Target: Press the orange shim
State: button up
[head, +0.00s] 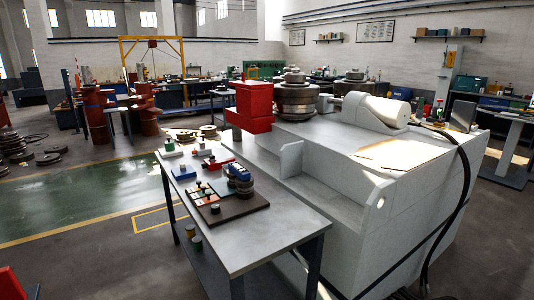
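A grey work table (262,232) stands in front of the section bender. On it lies a dark brown board (232,209) with several small parts. A small orange-red piece (203,197) on the left of the board may be the orange shim; it is too small to be sure. A blue part on dark round pieces (238,175) stands at the board's back right. My gripper is not in view.
A blue-and-white block (183,171), a red part (217,161) and a green-topped piece (169,146) stand behind the board. The large white section bender (400,195) borders the table's right. The table's front half is clear.

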aim_at(209, 199)
jog(key=i+j, duration=0.3)
jog(key=i, duration=0.15)
jog(key=i+j, duration=0.35)
jog(key=i, duration=0.15)
jog(key=i+j+u, duration=0.1)
jog(key=i+j, duration=0.2)
jog(key=i, duration=0.15)
jog(key=i+j, duration=0.25)
jog(key=i, duration=0.25)
